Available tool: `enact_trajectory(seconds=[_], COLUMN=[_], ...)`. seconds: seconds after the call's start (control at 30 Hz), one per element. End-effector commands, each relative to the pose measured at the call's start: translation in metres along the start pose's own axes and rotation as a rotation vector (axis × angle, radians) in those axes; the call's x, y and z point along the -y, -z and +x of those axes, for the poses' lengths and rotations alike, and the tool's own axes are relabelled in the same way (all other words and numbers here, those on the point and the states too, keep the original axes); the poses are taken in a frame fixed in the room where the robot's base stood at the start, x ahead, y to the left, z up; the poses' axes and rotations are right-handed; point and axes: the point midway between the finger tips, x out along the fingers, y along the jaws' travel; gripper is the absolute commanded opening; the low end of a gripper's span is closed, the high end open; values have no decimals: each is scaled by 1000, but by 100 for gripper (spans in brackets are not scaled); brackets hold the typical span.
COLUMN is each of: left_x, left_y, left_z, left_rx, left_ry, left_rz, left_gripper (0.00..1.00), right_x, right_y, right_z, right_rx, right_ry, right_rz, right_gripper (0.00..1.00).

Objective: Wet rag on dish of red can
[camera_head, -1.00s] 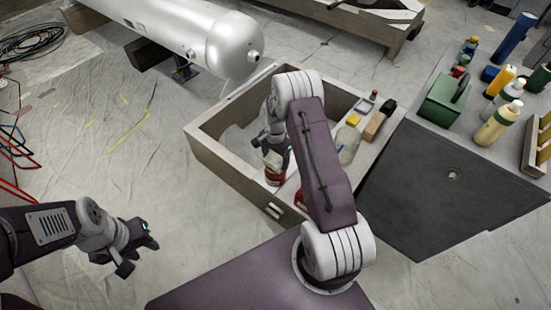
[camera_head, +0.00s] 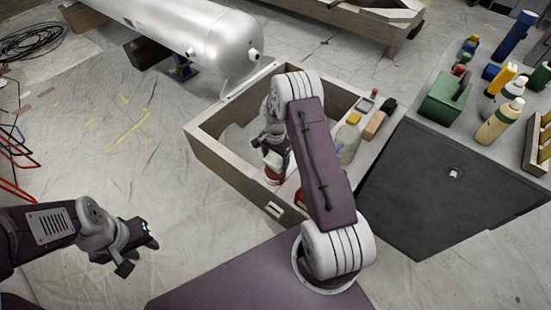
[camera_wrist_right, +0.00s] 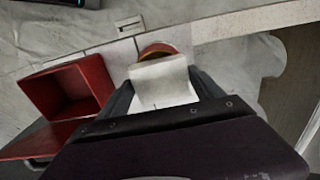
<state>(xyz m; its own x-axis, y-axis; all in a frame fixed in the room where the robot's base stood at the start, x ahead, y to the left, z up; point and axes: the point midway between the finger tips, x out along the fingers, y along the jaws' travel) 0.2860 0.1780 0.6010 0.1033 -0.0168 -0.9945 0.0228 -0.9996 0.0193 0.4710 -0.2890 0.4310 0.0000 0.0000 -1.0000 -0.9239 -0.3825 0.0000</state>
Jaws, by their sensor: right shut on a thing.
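My right gripper (camera_wrist_right: 160,90) is shut on a pale, folded rag-like piece (camera_wrist_right: 162,80), which sits between its fingers in the right wrist view. Just beyond that piece is a round red can (camera_wrist_right: 150,49) with a yellowish-brown inside, partly covered from view. In the head view the red can (camera_head: 273,178) stands in the wooden tray's near part, below my right gripper (camera_head: 272,152). I cannot tell whether the pale piece touches the can. My left gripper (camera_head: 139,248) is empty and open over the sheeted floor, far from the can.
The wooden tray (camera_head: 225,167) has raised walls around the can. A clear bottle (camera_head: 347,141) stands to its right. An open red box (camera_wrist_right: 62,92) lies beside the can in the wrist view. A grey cabinet (camera_head: 440,170) holding bottles and a green box (camera_head: 440,100) stands at right.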

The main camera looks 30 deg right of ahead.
Motion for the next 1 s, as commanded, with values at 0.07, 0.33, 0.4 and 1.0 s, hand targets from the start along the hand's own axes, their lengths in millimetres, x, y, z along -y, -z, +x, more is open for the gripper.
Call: enact_trajectory(seconds=[0.07,0.33,0.4,1.0], left_x=[0,0,0,0], left_y=[0,0,0,-1], left_z=[1,3,3,7], left_rx=[0,0,0,0], left_ry=[0,0,0,0], left_rz=[0,0,0,0], left_gripper=[36,36,36,36], right_x=[0,0,0,0], right_y=[0,0,0,0], right_z=[1,4,5,12], right_rx=[0,0,0,-1], right_ry=[0,0,0,1], right_rz=[0,0,0,0], right_gripper=[44,44,44,44])
